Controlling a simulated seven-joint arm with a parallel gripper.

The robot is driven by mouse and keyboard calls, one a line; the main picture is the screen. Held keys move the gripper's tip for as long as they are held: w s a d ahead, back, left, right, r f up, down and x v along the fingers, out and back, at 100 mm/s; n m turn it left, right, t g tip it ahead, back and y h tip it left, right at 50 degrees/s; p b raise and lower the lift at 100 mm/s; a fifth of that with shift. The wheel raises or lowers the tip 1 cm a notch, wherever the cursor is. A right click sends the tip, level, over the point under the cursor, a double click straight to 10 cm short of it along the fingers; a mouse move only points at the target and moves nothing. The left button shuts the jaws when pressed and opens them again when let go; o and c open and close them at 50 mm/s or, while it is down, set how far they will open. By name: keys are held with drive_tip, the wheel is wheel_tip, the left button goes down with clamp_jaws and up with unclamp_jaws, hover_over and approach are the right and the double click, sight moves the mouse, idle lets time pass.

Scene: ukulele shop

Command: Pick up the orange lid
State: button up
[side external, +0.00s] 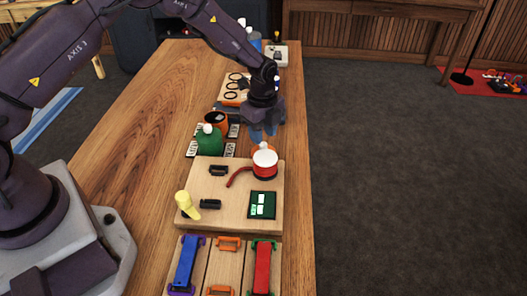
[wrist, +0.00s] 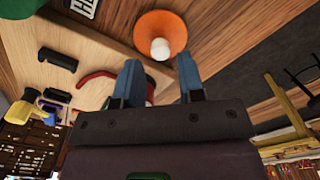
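The orange lid (wrist: 176,22) is a round, shallow cone with a white ball knob (wrist: 160,49). In the wrist view it lies on the wood just past my fingertips. In the side view the lid (side external: 259,146) shows only in part, behind the red pot and below my gripper. My gripper (side external: 263,134) points down above the lid, its blue fingers apart. In the wrist view the gripper (wrist: 160,65) is open with nothing held, and the knob lies roughly in line with the gap. Whether the fingers touch the lid cannot be told.
A red pot (side external: 265,172) with a white top stands on a wooden board (side external: 230,222) close by. A green lidded pot (side external: 209,143) and an open orange pot (side external: 216,119) stand to the left. The table's right edge is near; floor lies beyond.

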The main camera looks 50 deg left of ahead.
sight(264, 144)
wheel_tip(264, 144, down, 4)
drive_tip(key=shift+d+f, duration=0.15)
drive_tip(key=shift+f, duration=0.05)
drive_tip(key=shift+c, duration=0.5)
clamp_jaws()
drive_tip(key=shift+r, duration=0.15)
